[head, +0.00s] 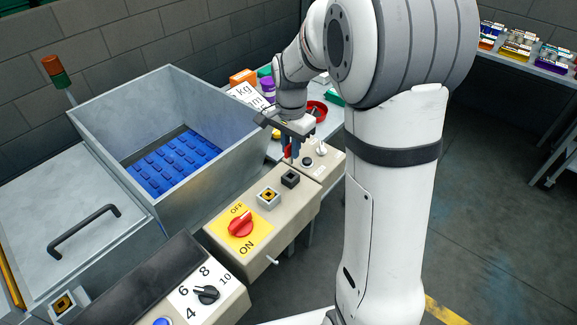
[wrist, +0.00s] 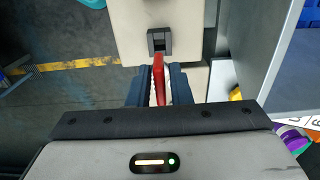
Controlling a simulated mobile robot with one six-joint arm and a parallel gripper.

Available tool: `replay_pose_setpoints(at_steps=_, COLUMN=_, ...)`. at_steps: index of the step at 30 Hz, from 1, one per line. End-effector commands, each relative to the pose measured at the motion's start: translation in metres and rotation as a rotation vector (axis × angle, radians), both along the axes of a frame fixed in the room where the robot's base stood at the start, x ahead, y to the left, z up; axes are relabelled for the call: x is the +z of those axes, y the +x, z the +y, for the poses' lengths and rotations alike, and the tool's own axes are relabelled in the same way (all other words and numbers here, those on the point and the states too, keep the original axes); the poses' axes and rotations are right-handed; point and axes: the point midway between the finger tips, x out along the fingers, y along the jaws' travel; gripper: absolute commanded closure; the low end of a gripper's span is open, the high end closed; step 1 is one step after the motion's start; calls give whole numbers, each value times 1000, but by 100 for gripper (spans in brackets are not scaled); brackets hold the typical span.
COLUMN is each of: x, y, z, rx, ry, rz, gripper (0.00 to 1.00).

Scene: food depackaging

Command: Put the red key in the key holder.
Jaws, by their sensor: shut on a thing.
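My gripper (head: 291,150) is shut on the red key (wrist: 158,78), which stands between its two dark fingers (wrist: 160,90) in the wrist view. In the head view only a small red part of the key shows beside the fingers. A black square block with a slot (wrist: 159,40), which looks like the key holder, sits on the beige panel just beyond the key's tip. It also shows in the head view (head: 290,179), in front of my gripper. The key appears apart from it. Its height above the panel is hard to tell.
A yellow plate with a red ON/OFF knob (head: 240,223) and a square yellow-black fitting (head: 268,197) are on the same beige box. A metal bin (head: 240,140) with a blue base stands left. A red bowl (head: 316,110) lies on the table behind.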

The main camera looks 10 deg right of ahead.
Motion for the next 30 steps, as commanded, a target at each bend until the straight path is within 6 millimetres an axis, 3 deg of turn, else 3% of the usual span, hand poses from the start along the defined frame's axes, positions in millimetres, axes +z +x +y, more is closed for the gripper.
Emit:
replay_pose_setpoints(at_steps=3, x=-22, y=-1, z=0, rx=0, ry=0, rz=5, gripper=100)
replay_pose_setpoints(at_steps=15, x=-69, y=0, z=0, rx=-1, ry=0, rz=2, gripper=100)
replay_pose_setpoints(at_steps=28, x=-78, y=0, z=-1, rx=-2, ry=0, rz=0, gripper=100)
replay_pose_setpoints(at_steps=29, x=-76, y=0, z=-1, rx=-2, ry=0, rz=0, gripper=79)
replay_pose_setpoints(at_steps=30, x=-76, y=0, z=-1, rx=-2, ry=0, rz=0, gripper=76)
